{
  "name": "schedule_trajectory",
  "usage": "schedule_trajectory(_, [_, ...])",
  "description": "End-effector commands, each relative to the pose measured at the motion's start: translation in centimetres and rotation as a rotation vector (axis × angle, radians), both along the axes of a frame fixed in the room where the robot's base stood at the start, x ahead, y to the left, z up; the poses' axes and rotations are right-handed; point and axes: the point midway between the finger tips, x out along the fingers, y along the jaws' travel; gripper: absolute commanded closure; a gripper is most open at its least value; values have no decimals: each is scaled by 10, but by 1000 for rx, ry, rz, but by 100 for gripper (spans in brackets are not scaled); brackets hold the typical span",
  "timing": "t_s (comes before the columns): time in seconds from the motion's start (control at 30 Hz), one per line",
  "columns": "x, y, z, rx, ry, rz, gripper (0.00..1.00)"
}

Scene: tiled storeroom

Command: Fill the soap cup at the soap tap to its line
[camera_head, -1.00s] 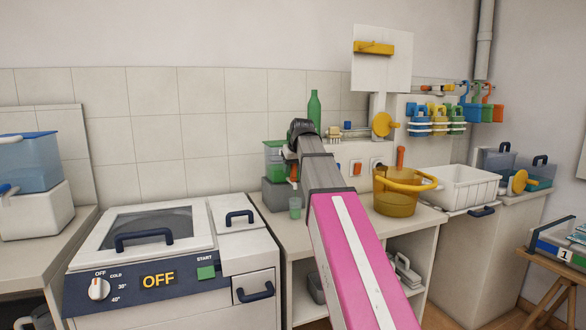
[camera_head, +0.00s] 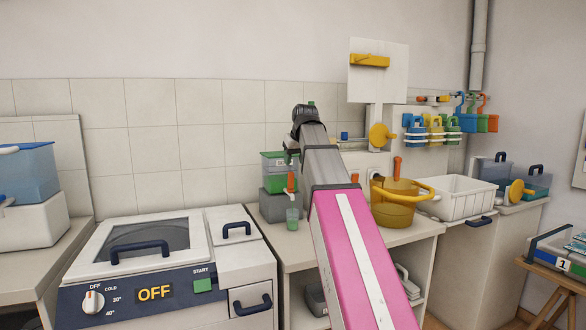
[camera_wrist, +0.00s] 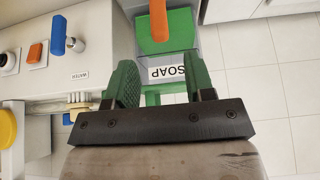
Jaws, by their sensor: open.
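The soap tank (camera_head: 280,165), green and see-through, stands on a grey block (camera_head: 278,206) on the counter. Its orange tap handle (camera_head: 291,182) shows at the front. The small green soap cup (camera_head: 292,218) stands upright on the counter below the tap; its line and fill level are too small to tell. My gripper (camera_wrist: 160,66) is open in the wrist view, its green fingers either side of the SOAP label (camera_wrist: 167,73), with the orange handle (camera_wrist: 158,20) beyond. I cannot tell whether the green piece between the fingers is the cup.
A washer (camera_head: 165,265) reading OFF stands left of the counter. A yellow tub (camera_head: 395,208) and white basin (camera_head: 462,192) lie to the right. A WATER label (camera_wrist: 79,76) and blue handle (camera_wrist: 58,35) are at the left in the wrist view.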

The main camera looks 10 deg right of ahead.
Motion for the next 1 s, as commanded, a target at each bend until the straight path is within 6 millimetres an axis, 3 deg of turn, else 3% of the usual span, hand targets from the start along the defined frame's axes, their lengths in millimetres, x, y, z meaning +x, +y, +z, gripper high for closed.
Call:
schedule_trajectory(0.47, [-6,-1,10,0,0,0,51])
schedule_trajectory(0.6, [-7,-1,10,-13,-2,24,97])
schedule_trajectory(0.63, [-9,-1,11,-22,-2,40,100])
schedule_trajectory(0.77, [-17,-2,11,-97,-9,177,100])
schedule_trajectory(1.0, [-37,-4,14,-301,-28,561,100])
